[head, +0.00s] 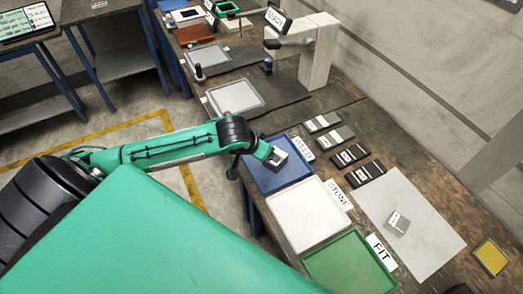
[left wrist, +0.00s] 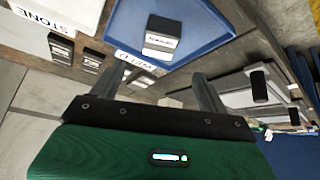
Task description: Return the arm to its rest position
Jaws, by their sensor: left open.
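My left arm reaches in from the left in the head view, and its left gripper (head: 268,151) is over the blue tray (head: 266,183). In the left wrist view the left gripper (left wrist: 162,82) is open, with nothing between its two fingers. A small grey block with a white label (left wrist: 161,37) lies in the blue tray (left wrist: 203,22), ahead of the fingertips and apart from them. My right gripper is not in view.
A white tray (head: 304,215) and a green tray (head: 350,268) continue the row. Several labelled blocks (head: 349,155) lie beside the trays. A grey block (head: 397,223) rests on a pale sheet (head: 425,240). A white microscope-like stand (head: 318,55) is farther back.

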